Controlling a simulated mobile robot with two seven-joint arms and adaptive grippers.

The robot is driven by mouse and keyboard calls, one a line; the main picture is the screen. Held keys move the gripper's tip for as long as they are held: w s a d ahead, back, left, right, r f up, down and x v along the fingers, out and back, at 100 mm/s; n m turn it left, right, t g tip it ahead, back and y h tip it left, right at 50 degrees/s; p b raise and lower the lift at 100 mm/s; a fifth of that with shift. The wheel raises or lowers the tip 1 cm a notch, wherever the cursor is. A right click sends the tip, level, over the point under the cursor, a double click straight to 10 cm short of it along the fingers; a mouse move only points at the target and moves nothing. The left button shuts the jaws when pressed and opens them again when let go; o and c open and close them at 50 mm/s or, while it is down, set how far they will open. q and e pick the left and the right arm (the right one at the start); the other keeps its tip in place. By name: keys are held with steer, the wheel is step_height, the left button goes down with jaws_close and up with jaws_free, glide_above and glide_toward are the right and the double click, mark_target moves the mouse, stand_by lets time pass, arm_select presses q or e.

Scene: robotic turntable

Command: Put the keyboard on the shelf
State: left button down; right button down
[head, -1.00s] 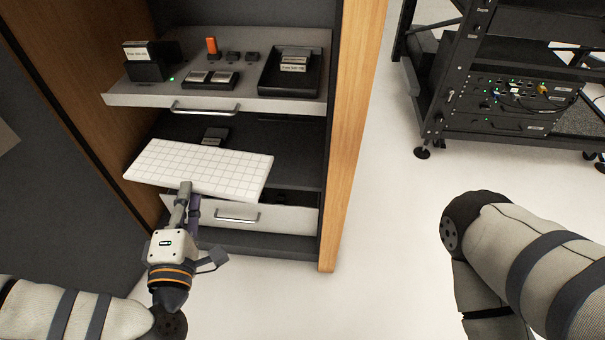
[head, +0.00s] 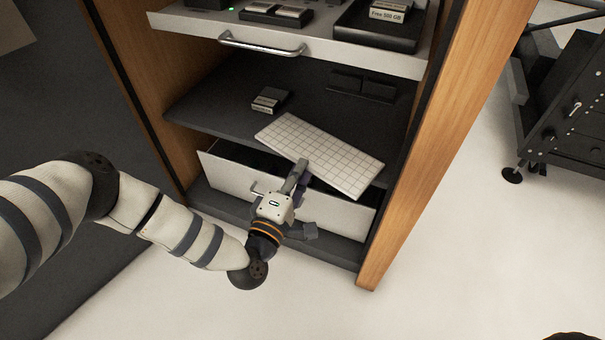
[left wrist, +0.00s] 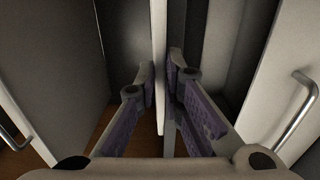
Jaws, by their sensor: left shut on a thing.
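The white keyboard (head: 320,154) is tilted in the head view, its far left part over the front of the dark middle shelf (head: 225,105). Whether it touches the shelf I cannot tell. My left gripper (head: 299,172) is shut on the keyboard's near long edge. In the left wrist view the keyboard (left wrist: 160,60) shows edge-on between the two fingers (left wrist: 160,85). The near right part of the keyboard hangs over the open drawer. My right gripper is not in view.
A small labelled box (head: 270,100) and a flat dark item (head: 362,86) lie on the shelf. Above is a grey pull-out tray (head: 190,20) with a handle. Below is a partly open white drawer (head: 235,175). Wooden cabinet side panels (head: 425,150) flank the shelf.

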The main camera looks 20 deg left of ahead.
arm_select(q)
steer(key=shift+r, duration=0.2)
steer(key=c, duration=2.1)
jaws_free()
steer(key=shift+f, duration=0.3)
steer(key=shift+c, duration=0.2)
steer(key=o, duration=0.4)
steer(key=shift+o, duration=0.2)
